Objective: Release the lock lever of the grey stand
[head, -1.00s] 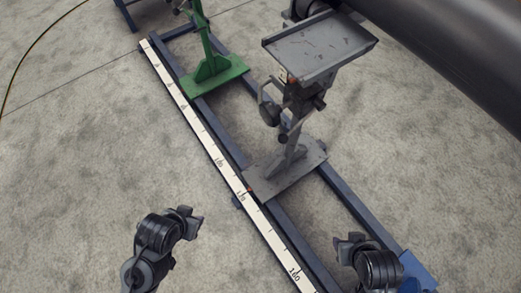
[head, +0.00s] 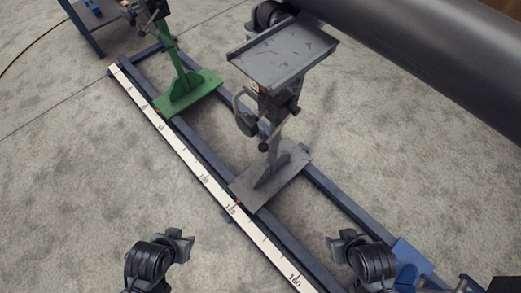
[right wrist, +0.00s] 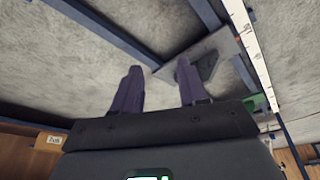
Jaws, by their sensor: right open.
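The grey stand (head: 268,172) stands upright on the rails in the middle of the head view, with a flat tray top (head: 283,52). Levers with dark knobs (head: 263,146) stick out from the left of its column; which is the lock lever I cannot tell. My left gripper (head: 180,246) is low, left of the scale and apart from the stand; its jaws are unclear. My right gripper (head: 340,243) is open and empty, in front of the stand, apart from it. In the right wrist view its two fingers (right wrist: 158,85) are spread, with a grey plate (right wrist: 218,48) beyond.
A green stand (head: 187,88) sits farther back on the dark blue rails (head: 335,198). A white scale (head: 195,170) runs along their left side. A large dark pipe (head: 430,60) crosses the upper right. A blue part (head: 410,257) is at the front right. The floor at left is clear.

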